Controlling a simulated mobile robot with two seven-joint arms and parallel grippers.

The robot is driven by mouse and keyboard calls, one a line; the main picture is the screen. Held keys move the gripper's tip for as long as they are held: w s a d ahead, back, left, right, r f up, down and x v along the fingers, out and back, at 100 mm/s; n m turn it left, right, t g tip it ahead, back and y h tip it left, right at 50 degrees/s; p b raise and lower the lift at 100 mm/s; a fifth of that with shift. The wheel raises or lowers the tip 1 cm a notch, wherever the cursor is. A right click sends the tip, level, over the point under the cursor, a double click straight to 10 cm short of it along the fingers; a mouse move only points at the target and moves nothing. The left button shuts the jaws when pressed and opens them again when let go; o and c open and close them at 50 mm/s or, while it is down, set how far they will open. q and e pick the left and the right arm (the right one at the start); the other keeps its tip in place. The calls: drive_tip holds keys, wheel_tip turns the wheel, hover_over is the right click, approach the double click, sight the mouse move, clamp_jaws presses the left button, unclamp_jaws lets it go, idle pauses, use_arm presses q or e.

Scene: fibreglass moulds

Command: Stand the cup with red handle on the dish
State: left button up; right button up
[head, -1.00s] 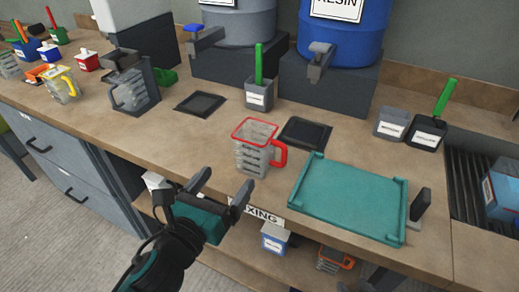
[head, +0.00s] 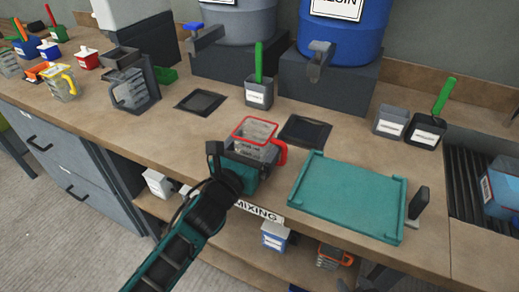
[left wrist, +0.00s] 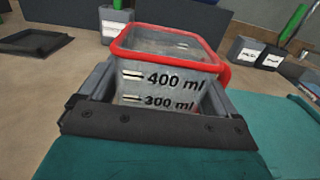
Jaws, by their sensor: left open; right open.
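The clear measuring cup with a red rim and red handle (head: 255,134) stands upright on the bench; it also shows in the left wrist view (left wrist: 165,75). Its red handle is on the right side. My left gripper (head: 247,160) is open, its fingers on either side of the cup, low on its body. The cup's base is hidden behind the gripper. A dark square dish (head: 305,131) lies just behind and right of the cup, another (head: 200,103) further left. I cannot tell which is the task's dish. A small part of my right gripper (head: 380,279) shows at the bottom edge.
A teal tray (head: 347,197) lies right of the cup. A grey pot with a green handle (head: 259,92) stands behind it. Resin drums with taps stand at the back. A yellow-handled cup (head: 62,83) is far left. A grey sink lies at the right.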

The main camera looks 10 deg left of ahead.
use_arm(q)
drive_tip(key=shift+x, duration=0.85)
drive_tip(key=shift+r, duration=0.1)
drive_tip(key=c, duration=0.8)
